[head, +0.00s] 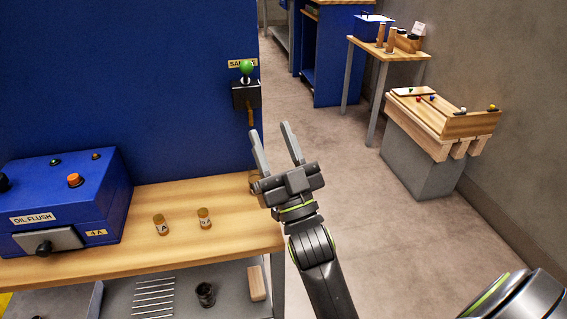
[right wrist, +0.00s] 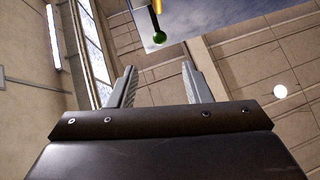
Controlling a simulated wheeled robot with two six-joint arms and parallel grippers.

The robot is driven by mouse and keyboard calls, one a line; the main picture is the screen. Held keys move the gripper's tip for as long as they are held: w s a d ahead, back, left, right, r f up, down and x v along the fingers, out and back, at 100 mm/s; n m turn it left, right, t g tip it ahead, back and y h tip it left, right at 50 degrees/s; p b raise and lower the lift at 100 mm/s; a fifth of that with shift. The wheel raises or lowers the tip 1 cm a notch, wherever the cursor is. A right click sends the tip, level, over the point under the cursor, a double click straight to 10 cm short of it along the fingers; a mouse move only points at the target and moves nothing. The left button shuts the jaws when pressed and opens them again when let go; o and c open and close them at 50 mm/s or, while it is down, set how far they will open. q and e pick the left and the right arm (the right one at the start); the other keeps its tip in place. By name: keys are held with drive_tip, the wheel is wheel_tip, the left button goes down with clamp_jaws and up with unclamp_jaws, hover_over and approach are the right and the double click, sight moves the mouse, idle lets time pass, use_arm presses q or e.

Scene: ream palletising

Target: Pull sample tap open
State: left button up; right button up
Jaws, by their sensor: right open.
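The sample tap (head: 246,94) is a black block on the blue wall panel, under a SAMPLE label (head: 236,63). A green ball knob (head: 246,67) stands on top of it and an amber spout (head: 251,116) hangs below. My right gripper (head: 270,130) is open and empty, below and to the right of the tap in the head view, apart from the knob. In the right wrist view the green knob (right wrist: 159,37) shows beyond the open fingers (right wrist: 159,72), roughly centred between them.
A wooden bench holds a blue OIL FLUSH box (head: 65,195) and two small amber jars (head: 161,225) (head: 204,218). Another jar (head: 253,182) is partly hidden behind my right gripper.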

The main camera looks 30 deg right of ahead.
use_arm(q)
drive_tip(key=shift+s+a+f, duration=0.2)
drive_tip(key=shift+s+f, duration=0.1)
drive_tip(key=shift+s, duration=0.15)
use_arm(e)
drive_tip(key=v, duration=0.5)
drive_tip(key=shift+s+f, duration=0.1)
